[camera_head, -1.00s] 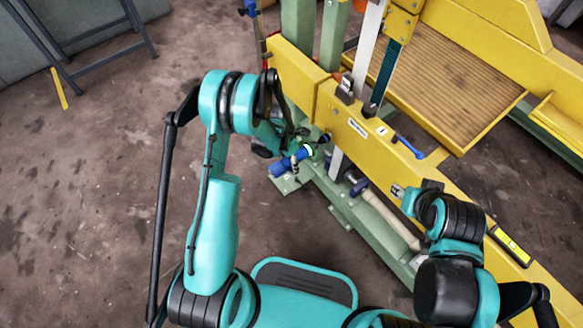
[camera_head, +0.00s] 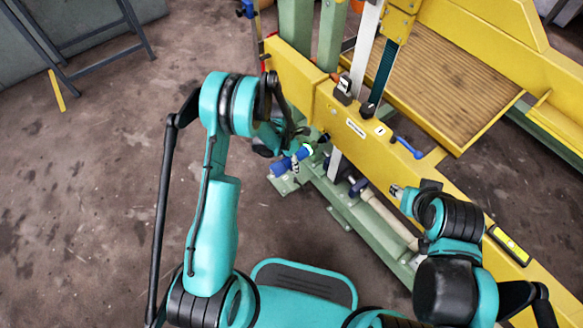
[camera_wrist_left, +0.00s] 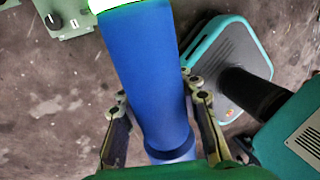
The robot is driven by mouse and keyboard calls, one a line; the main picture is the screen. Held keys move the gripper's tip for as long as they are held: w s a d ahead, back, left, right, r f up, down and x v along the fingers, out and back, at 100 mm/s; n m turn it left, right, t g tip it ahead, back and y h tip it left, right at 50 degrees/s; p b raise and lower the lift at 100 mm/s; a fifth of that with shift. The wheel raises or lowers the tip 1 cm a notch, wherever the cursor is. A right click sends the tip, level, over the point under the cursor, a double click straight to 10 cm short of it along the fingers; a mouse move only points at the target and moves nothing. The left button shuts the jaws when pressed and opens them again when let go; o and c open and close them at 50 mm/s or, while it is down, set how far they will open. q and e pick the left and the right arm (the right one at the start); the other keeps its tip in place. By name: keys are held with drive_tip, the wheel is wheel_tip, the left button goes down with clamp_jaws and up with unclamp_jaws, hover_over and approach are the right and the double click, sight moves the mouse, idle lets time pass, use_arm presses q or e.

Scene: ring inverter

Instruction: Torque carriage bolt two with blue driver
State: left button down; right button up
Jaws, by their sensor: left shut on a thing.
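The blue driver (camera_head: 283,166) is in my left gripper (camera_head: 296,158), beside the lower side of the yellow beam (camera_head: 355,132). A glowing green-white ring shows at its front end. The dark tip points toward the beam's side face; I cannot tell whether it sits on a bolt. In the left wrist view the driver (camera_wrist_left: 152,70) fills the middle, with the fingers of my left gripper (camera_wrist_left: 160,108) shut on either side of it. Carriage bolt two cannot be made out. My right gripper (camera_head: 399,191) is by the beam's near edge; its opening is too small to judge.
A blue-handled tool (camera_head: 407,147) and a yellow level (camera_head: 510,246) lie on the beam. A pale cylinder (camera_head: 388,215) lies on the green base frame (camera_head: 345,205) below. Green posts (camera_head: 332,35) stand behind.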

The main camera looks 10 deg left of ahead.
use_arm(q)
drive_tip(key=shift+w+d, duration=0.5)
drive_tip(key=shift+w, duration=0.1)
idle(1.2)
drive_tip(key=shift+a, duration=0.1)
idle(1.0)
drive_tip(key=shift+s+a, duration=0.75)
drive_tip(key=shift+s, duration=0.25)
drive_tip(key=shift+s+a, duration=0.75)
drive_tip(key=shift+s, duration=0.25)
